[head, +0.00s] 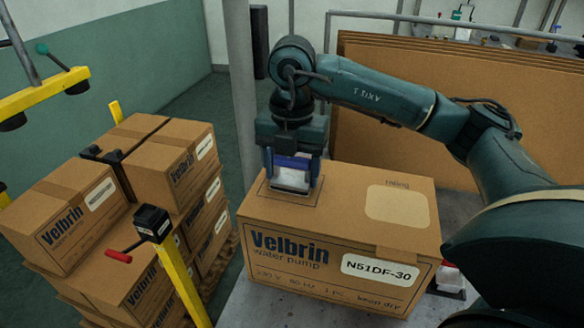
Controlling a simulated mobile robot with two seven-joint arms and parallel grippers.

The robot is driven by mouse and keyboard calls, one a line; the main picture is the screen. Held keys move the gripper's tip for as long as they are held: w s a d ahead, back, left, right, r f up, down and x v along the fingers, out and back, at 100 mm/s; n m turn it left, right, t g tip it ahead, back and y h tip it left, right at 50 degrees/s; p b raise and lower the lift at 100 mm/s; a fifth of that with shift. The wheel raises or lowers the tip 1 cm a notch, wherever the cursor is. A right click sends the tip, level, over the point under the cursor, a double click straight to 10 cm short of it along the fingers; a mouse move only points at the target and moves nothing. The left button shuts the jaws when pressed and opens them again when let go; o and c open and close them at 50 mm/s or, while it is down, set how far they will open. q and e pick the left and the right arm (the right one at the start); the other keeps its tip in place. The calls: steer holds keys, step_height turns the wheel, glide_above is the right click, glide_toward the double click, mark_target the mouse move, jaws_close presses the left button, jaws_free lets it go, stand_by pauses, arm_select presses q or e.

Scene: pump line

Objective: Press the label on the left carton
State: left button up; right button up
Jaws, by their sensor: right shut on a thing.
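A brown Velbrin water pump carton (330,220) stands on the grey bench; no second carton shows beside it there. Its front has a white N51DF-30 label (380,270) at the right, seemingly flat. Its top has an outlined rectangle at the left and a pale rounded patch (397,204) under small print at the right. My right gripper (290,165) points down over the outlined rectangle, shut on a blue-and-white block (290,178). The block's white lower part is at the carton top; I cannot tell whether it touches. My left gripper is out of view.
Stacked Velbrin cartons (150,200) stand on a pallet at the left, with a yellow post (180,280) in front. A grey pole (240,90) rises behind the bench. Flat cardboard sheets (480,95) lean behind. A small red-and-white item (449,279) sits right of the carton.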

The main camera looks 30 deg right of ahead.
steer(key=shift+f, duration=0.1)
stand_by(0.5)
steer(key=shift+r+p, duration=2.6)
steer(key=shift+r, duration=1)
steer(key=shift+f, duration=0.1)
